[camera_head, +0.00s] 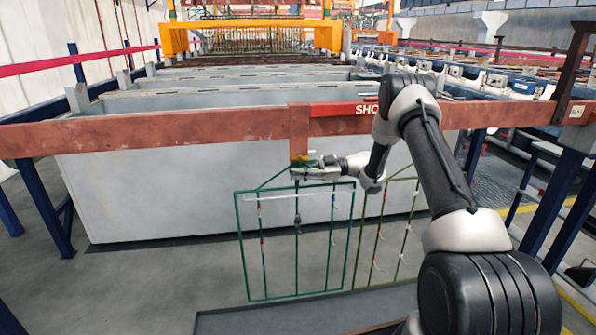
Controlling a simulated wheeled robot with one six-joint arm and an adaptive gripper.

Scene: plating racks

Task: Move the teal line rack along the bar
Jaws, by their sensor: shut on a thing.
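The teal line rack (240,240) is a thin rectangular frame with several vertical rods and a sloped top. It hangs upright below the copper-brown bar (180,132), in front of a large grey tank. My gripper (299,170) is at the top of the teal rack, just under the bar, and is shut on it. A copper-coloured hook piece (299,130) lies over the bar right above my gripper. The exact contact between fingers and rack is too small to tell.
An olive-green rack (407,235) hangs close to the right of the teal rack, partly behind my arm. A red sign (343,109) is on the bar to the right. The bar is clear to the left. A grey tray (225,322) lies on the floor below.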

